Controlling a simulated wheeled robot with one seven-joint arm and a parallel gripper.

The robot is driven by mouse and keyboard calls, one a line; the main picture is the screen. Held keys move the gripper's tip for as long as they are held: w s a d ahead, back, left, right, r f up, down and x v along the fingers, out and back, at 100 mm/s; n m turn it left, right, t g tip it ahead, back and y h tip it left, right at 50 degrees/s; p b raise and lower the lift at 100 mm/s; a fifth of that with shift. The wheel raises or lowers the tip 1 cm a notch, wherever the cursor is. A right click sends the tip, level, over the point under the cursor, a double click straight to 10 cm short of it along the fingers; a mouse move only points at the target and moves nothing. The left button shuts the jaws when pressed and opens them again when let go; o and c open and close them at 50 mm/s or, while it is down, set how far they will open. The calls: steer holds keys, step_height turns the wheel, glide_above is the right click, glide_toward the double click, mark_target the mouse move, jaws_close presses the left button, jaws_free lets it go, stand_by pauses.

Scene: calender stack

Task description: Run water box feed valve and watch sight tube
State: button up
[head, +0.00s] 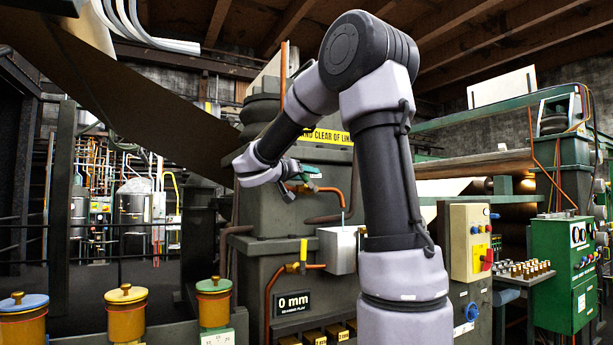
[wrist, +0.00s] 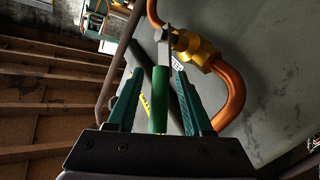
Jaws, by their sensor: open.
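The feed valve shows in the wrist view as a brass body (wrist: 203,52) on a copper pipe (wrist: 232,95), with a small white tag beside it. Its green lever handle (wrist: 159,98) lies between the two teal fingers of my gripper (wrist: 157,75). The fingers are open, with a visible gap on each side of the handle. In the head view my gripper (head: 301,184) is at the green-handled valve (head: 312,170), above the pale metal water box (head: 338,252).
A second valve with a yellow handle (head: 303,250) sits left of the box. A "0 mm" display (head: 293,304) is below it. A yellow control box (head: 468,243) and green cabinet (head: 566,270) stand right. Lidded pots (head: 126,312) line the front left.

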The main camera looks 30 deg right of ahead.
steer(key=shift+d, duration=0.1)
jaws_close()
stand_by(1.4)
